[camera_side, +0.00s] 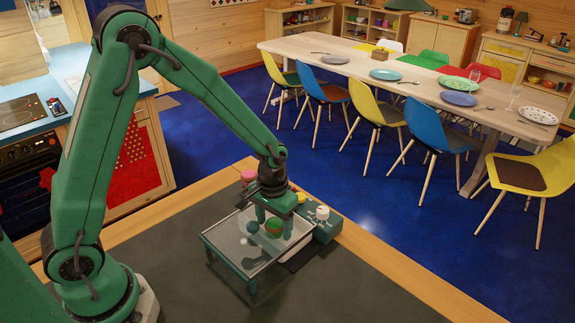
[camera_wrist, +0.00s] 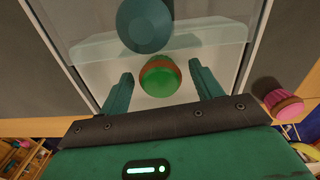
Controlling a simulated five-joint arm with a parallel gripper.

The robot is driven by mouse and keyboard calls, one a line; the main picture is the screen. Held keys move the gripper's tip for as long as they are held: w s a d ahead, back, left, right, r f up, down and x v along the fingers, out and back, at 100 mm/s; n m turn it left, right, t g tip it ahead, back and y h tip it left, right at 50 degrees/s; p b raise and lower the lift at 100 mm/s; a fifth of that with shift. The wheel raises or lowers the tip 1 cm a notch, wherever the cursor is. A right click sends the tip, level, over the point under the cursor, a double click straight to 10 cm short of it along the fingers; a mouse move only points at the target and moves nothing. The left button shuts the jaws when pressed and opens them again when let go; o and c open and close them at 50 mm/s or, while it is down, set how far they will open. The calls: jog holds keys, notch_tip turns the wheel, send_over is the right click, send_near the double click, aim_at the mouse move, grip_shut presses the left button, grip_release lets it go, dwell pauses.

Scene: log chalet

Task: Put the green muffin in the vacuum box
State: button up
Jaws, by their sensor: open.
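The green muffin (camera_side: 273,227), in a brown cup, is low between the fingers of my gripper (camera_side: 274,217). In the wrist view the muffin (camera_wrist: 160,78) sits in the gap between the two spread fingertips (camera_wrist: 159,74), with space on both sides. My gripper is open and pointing down. The vacuum box (camera_side: 218,240) is a clear-topped, teal-edged box under my gripper; its pale inside and clear panel (camera_wrist: 90,49) show in the wrist view. The muffin appears within the box's outline; its contact with the floor is unclear.
A teal round part (camera_wrist: 143,24) lies just beyond the muffin. A pink muffin (camera_side: 248,175) stands behind the box and shows at right in the wrist view (camera_wrist: 283,104). A teal unit with a white knob (camera_side: 322,212) adjoins the box at right. The dark counter in front (camera_side: 345,290) is clear.

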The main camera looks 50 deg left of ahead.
aim_at(273, 222)
jog(key=shift+r, duration=0.1)
notch_tip(273, 222, up, 12)
dwell(0.7)
jog(key=shift+r, duration=0.1)
dwell(0.4)
jog(key=s+a+r+t, duration=0.2)
jog(key=s+r, duration=0.3)
jog(key=s, duration=0.3)
jog(key=s+a+r+m+t, duration=0.1)
jog(key=s+a+r+t, duration=0.1)
jog(key=s+r, duration=0.3)
jog(key=shift+s+a+r+m+t, duration=0.3)
jog(key=shift+s+t, duration=0.5)
jog(key=shift+s, duration=0.85)
